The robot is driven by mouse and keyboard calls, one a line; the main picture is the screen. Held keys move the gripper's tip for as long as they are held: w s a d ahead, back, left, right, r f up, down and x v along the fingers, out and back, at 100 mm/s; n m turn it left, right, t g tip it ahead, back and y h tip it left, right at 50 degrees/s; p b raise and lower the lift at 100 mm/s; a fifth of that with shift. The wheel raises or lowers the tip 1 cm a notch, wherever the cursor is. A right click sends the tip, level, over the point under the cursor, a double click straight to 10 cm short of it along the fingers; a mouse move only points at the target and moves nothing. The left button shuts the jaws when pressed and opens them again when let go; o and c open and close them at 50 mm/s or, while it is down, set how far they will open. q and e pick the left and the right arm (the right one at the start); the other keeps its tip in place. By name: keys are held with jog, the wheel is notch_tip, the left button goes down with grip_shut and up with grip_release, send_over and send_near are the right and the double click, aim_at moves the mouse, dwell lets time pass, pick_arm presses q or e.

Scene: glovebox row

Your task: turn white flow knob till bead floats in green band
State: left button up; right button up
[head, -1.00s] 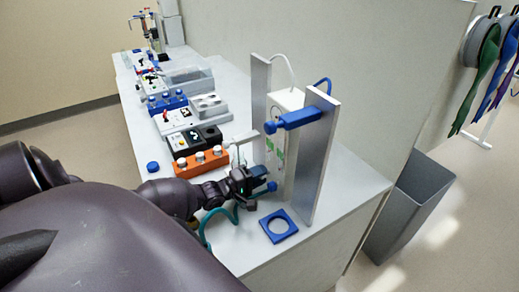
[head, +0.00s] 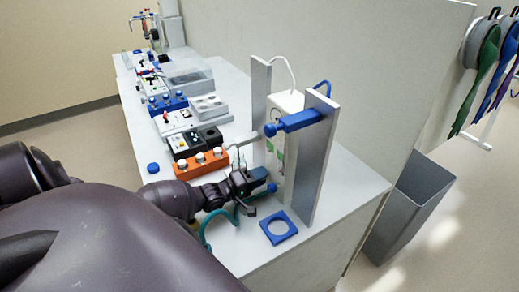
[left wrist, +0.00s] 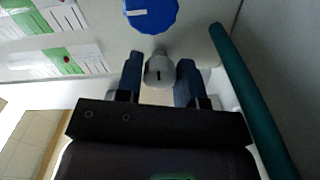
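In the left wrist view, a small white knob (left wrist: 159,72) with a dark mark sits between the blue fingers of my left gripper (left wrist: 160,78). A gap shows on each side of the knob, so the gripper looks open around or just short of it. White scales with green bands (left wrist: 62,61) stand on the panel to the left; I cannot make out a bead. In the head view my left gripper (head: 262,183) is at the front of the white flow panel (head: 290,102), where green bands (head: 281,155) show and the white knob is hidden. My right gripper is not in view.
A larger blue knob (left wrist: 150,14) is close above the white one. A teal hose (left wrist: 250,95) runs along the right. Grey upright plates (head: 315,160) flank the panel.

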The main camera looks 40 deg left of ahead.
pick_arm(q)
jog(key=o, duration=0.3)
jog(key=shift+o, duration=0.2)
jog(key=b+v, duration=0.1)
jog(key=v, duration=0.9)
jog(key=shift+s+a+r, duration=0.1)
jog(key=shift+s, duration=0.3)
